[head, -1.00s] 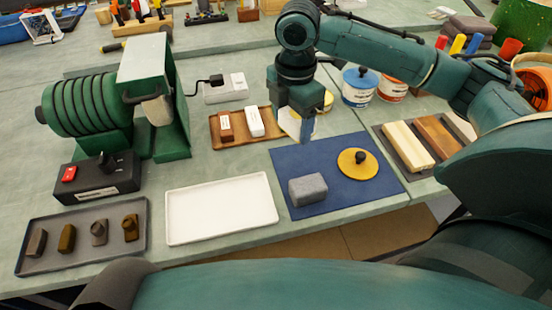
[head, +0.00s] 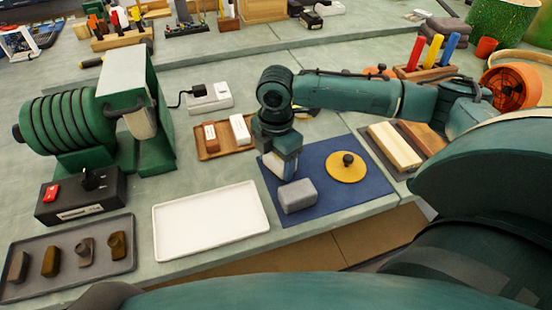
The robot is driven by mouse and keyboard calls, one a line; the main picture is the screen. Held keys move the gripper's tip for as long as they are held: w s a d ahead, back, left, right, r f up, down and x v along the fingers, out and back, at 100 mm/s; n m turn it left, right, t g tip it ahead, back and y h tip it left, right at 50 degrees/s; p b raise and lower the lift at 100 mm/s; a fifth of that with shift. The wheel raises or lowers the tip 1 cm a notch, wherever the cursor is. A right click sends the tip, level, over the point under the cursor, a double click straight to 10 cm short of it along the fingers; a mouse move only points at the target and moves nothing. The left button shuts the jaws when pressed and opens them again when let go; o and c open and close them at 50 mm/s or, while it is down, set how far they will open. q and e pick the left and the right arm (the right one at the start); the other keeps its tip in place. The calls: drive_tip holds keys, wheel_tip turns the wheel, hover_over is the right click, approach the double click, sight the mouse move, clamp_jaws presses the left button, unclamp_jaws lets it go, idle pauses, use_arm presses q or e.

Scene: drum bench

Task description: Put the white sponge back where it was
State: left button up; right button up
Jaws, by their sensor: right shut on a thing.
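My right gripper (head: 283,174) is low over the left part of the blue mat (head: 325,199), fingers pointing down. It is shut on a pale, whitish thing (head: 268,162), which looks like the white sponge. The fingers hide most of it, and I cannot tell whether it touches the mat. A grey block (head: 298,196) lies on the mat just in front of the gripper. My left gripper is not in view.
An empty white tray (head: 210,219) lies left of the mat. Behind it, a wooden tray (head: 209,156) holds a brown bar and a white bar. A green machine (head: 130,115) stands at the left. A board with wooden blocks (head: 394,145) lies to the right.

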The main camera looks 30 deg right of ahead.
drive_tip(key=o, duration=1)
drive_tip(key=shift+f, duration=0.1)
drive_tip(key=shift+c, duration=0.2)
wheel_tip(320, 180, up, 11)
drive_tip(key=shift+r+p, duration=0.1)
drive_tip(key=shift+p, duration=0.35)
drive_tip(key=shift+r, duration=0.6)
